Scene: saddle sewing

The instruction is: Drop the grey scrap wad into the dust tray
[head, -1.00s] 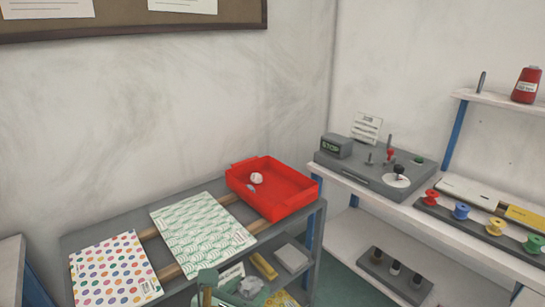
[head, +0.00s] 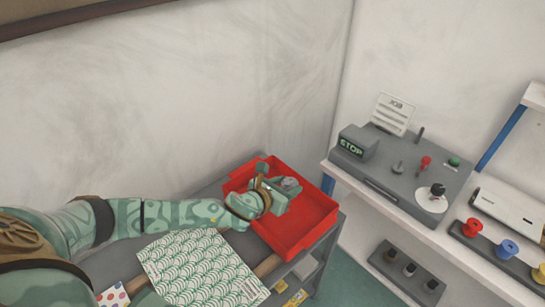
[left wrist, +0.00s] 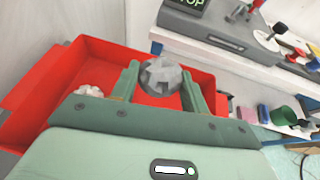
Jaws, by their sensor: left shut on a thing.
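The grey scrap wad (left wrist: 161,76) is a crumpled, faceted ball held between the two green fingers of my left gripper (left wrist: 160,84) in the left wrist view. In the head view my left gripper (head: 280,192) is over the red dust tray (head: 313,232), with the wad (head: 291,183) at its tip. The gripper is shut on the wad. The tray also shows in the left wrist view (left wrist: 50,88); a whitish crumpled wad (left wrist: 88,91) lies in it, left of the fingers. My right gripper is not in view.
The tray stands on a grey rack beside a green-patterned sheet (head: 200,268). To the right, a white shelf carries a grey panel with a STOP box (head: 357,145) and several coloured spools (head: 508,248). A wall rises behind the tray.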

